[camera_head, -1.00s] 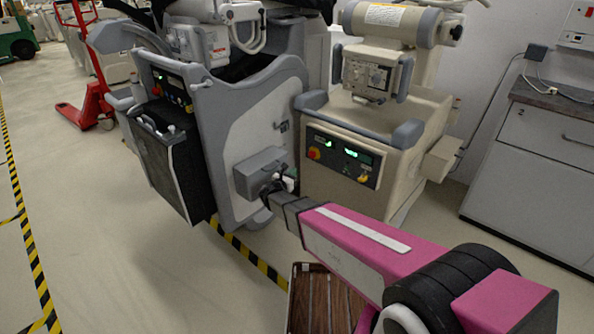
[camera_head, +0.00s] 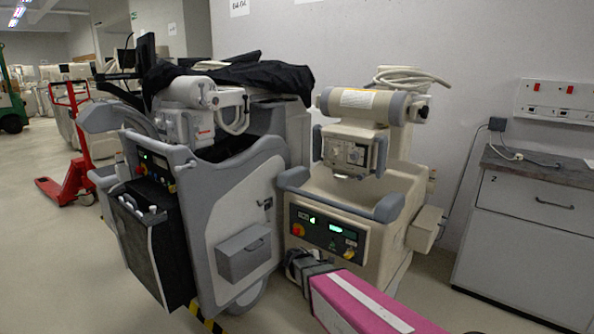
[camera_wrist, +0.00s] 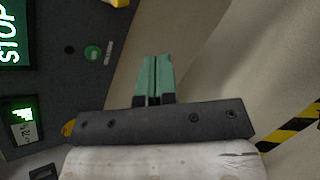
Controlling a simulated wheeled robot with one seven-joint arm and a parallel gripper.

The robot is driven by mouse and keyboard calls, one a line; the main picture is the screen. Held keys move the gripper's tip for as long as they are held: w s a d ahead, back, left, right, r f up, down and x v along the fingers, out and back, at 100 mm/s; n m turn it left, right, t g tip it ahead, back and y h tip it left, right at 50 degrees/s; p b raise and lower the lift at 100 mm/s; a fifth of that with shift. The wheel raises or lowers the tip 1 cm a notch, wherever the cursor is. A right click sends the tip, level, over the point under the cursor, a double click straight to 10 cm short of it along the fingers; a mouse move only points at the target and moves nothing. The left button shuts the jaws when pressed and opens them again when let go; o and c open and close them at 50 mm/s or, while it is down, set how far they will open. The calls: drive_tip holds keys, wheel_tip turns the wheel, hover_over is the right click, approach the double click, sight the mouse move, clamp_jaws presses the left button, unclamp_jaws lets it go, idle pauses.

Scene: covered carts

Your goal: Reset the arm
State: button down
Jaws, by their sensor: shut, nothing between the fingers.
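My gripper shows in the wrist view (camera_wrist: 155,68) with its two green fingers together and nothing between them. In the head view my pink arm reaches up from the bottom edge, its dark end in front of the lower part of the beige cart. The fingers cannot be made out there. The beige cart (camera_head: 385,235) carries a control panel (camera_head: 326,233) with green displays and a red and a yellow knob. Part of that panel fills the left of the wrist view (camera_wrist: 60,60).
A grey-white cart (camera_head: 225,200) with a grey box (camera_head: 243,252) stands just left of my arm. A grey cabinet (camera_head: 530,240) stands at the right by the wall. A red pallet jack (camera_head: 70,185) is at the far left. Floor at the left is open.

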drive_tip(key=s+d+r+m+g+y, duration=0.1)
drive_tip(key=s+d+m+g+y, duration=0.2)
drive_tip(key=s+m, duration=0.5)
drive_tip(key=s+d+r+m+g+y, duration=0.2)
drive_tip(key=s+d+m+g+y, duration=0.1)
drive_tip(key=s+m+y, duration=0.4)
drive_tip(key=shift+s+d+r+m, duration=0.15)
drive_tip(key=shift+s+d+m, duration=0.35)
drive_tip(key=shift+d, duration=0.4)
